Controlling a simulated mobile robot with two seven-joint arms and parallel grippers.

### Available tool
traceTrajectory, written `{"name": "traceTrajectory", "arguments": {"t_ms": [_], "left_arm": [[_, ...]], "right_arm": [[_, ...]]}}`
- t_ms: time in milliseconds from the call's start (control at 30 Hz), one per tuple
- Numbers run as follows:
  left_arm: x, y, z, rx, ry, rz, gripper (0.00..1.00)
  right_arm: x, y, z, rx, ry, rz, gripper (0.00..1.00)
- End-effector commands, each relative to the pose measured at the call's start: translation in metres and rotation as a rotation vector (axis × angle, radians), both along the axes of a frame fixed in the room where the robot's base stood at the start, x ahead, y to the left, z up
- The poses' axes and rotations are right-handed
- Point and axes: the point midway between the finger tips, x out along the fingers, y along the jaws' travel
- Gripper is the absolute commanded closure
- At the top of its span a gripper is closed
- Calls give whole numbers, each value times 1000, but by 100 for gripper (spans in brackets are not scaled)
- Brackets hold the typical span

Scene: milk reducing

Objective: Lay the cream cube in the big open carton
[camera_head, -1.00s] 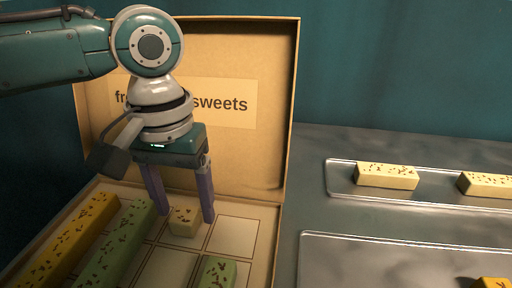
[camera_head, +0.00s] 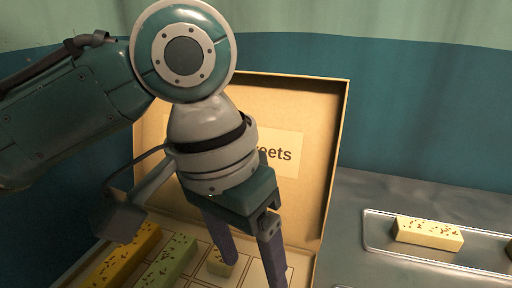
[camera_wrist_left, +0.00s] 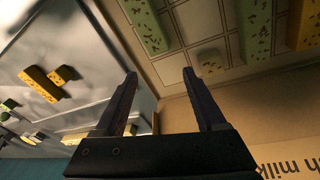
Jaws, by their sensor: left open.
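The big open carton (camera_head: 312,205) stands with its printed lid raised at the back. The cream cube (camera_head: 221,264), dark-flecked on top, lies in one of the carton's grid cells, partly hidden behind a finger. It also shows in the left wrist view (camera_wrist_left: 210,62), apart from the fingers. My left gripper (camera_head: 252,272) is open and empty above the carton, its fingers clear of the cube. In the left wrist view the fingers (camera_wrist_left: 160,76) are spread with nothing between them. My right gripper is not in view.
In the carton, a yellow bar (camera_head: 122,260) and a green bar (camera_head: 168,264) lie left of the cube. A cream bar (camera_head: 428,233) lies on a clear tray (camera_head: 376,232) to the right. The wrist view shows yellow pieces (camera_wrist_left: 42,84) on the grey table.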

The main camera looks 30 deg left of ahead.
Motion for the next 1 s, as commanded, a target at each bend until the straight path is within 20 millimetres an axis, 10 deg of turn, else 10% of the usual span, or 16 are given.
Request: {"name": "traceTrajectory", "arguments": {"t_ms": [167,500,1000], "left_arm": [[-46,-29,-25,-85,-125,-96,28],[-110,26,-37,87,-213,-49,28],[-121,41,-34,139,-208,-45,28]], "right_arm": [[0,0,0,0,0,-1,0],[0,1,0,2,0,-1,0],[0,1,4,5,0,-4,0]]}}
